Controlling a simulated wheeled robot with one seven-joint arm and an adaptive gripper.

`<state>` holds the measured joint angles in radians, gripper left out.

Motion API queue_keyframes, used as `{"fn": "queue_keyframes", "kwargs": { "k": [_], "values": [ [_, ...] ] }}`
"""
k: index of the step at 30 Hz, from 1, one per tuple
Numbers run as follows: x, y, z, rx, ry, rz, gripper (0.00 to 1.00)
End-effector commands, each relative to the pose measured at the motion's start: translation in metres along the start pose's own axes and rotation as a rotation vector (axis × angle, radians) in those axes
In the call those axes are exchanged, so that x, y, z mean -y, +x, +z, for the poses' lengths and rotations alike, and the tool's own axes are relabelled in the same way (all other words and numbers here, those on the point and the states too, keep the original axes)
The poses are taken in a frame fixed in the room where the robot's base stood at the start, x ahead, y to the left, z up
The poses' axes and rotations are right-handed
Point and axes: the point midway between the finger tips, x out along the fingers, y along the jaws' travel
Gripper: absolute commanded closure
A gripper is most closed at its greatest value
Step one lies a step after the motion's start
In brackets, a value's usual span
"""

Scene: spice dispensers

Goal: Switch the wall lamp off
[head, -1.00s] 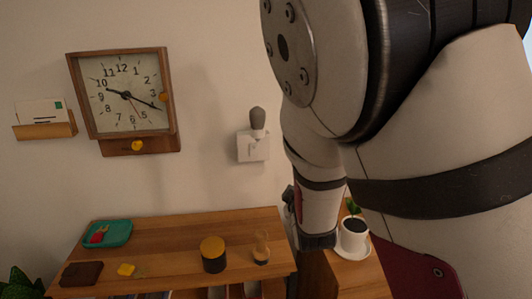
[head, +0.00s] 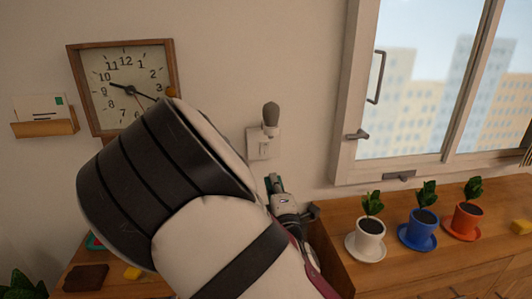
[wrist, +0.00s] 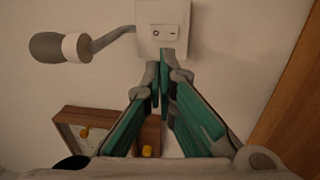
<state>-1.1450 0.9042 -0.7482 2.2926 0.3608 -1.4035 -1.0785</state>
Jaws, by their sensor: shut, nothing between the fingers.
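The wall lamp (head: 271,114) has a rounded grey head and shows no visible glow. It stands on a white wall plate (head: 263,146). In the wrist view the lamp head (wrist: 46,47) hangs on a bent arm left of the plate, whose rocker switch (wrist: 164,32) carries a circle and a dash mark. My gripper (head: 273,183) is below the plate in the head view. In the wrist view my gripper (wrist: 164,65) is shut and empty, its fingertips at the plate's edge just beside the rocker. I cannot tell whether they touch it.
A square clock (head: 122,82) and a letter holder (head: 45,127) hang at left. A window (head: 430,80) is at right. White (head: 370,238), blue (head: 421,233) and orange-red (head: 466,221) potted plants stand on the wooden counter. My arm hides much of the left shelf.

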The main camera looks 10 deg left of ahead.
Motion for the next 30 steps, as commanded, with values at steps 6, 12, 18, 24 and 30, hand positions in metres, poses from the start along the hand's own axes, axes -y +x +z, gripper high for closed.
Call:
{"fn": "queue_keyframes", "kwargs": {
  "k": [6, 12, 18, 24, 30],
  "values": [
    [0.0, 0.013, 0.0, 0.0, 0.002, 0.001, 1.0],
    [0.0, 0.049, 0.001, 0.001, 0.002, 0.002, 1.0],
    [0.0, 0.088, 0.001, 0.0, 0.001, 0.001, 1.0],
    [0.0, 0.12, 0.001, 0.001, 0.001, 0.0, 1.0],
    [0.0, 0.137, 0.0, 0.0, 0.002, 0.0, 1.0]
  ]
}}
